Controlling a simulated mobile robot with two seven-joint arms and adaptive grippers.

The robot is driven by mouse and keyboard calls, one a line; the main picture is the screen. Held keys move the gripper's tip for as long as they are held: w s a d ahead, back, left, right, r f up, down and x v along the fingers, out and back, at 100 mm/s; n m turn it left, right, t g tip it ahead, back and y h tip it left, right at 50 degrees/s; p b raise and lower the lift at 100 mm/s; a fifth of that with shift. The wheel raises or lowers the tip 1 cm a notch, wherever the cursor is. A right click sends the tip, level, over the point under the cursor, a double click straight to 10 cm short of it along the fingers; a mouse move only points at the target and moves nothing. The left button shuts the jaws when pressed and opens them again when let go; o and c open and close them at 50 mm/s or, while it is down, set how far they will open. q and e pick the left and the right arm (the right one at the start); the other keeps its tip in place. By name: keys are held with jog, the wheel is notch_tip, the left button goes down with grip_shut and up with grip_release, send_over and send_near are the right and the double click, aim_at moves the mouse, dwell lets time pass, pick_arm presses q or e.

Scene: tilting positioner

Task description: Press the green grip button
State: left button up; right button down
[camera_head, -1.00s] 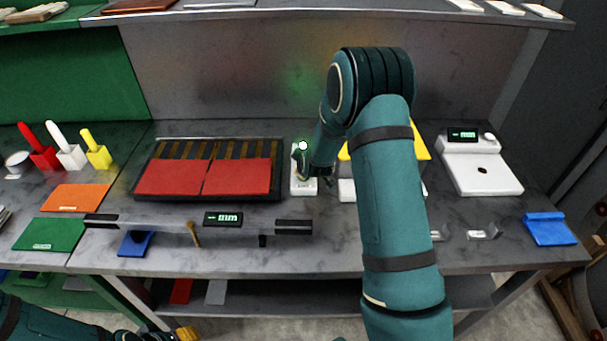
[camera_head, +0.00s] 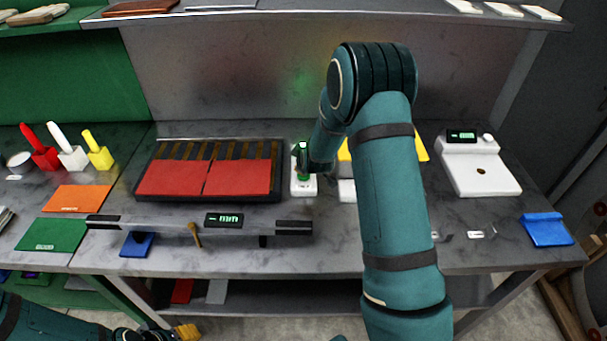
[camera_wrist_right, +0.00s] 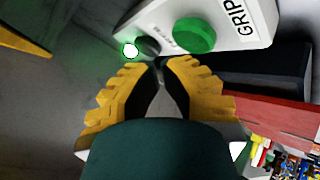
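The green grip button (camera_head: 303,178) sits on a white control box (camera_head: 303,189) beside the red-covered rack. In the right wrist view the round green button (camera_wrist_right: 194,35) is beside the lettering "GRIP" on the white box (camera_wrist_right: 232,20). My right gripper (camera_wrist_right: 161,62) has its yellow fingertips together and empty, near a small dark knob (camera_wrist_right: 148,46) and below-left of the green button. I cannot tell whether the fingertips touch the knob. In the head view my right arm hides most of that gripper. My left gripper (camera_head: 187,332) is at the bottom left edge, partly cut off.
The red-covered rack (camera_head: 205,177) stands left of the box. A bar with a display (camera_head: 224,220) lies along the bench front. A white device (camera_head: 480,172) stands at the right, with a blue item (camera_head: 547,229) in front. Several brushes stand at the left.

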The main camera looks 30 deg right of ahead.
jog(key=shift+r+p, duration=1.7)
jog(key=shift+r, duration=0.85)
jog(key=shift+f, duration=0.1)
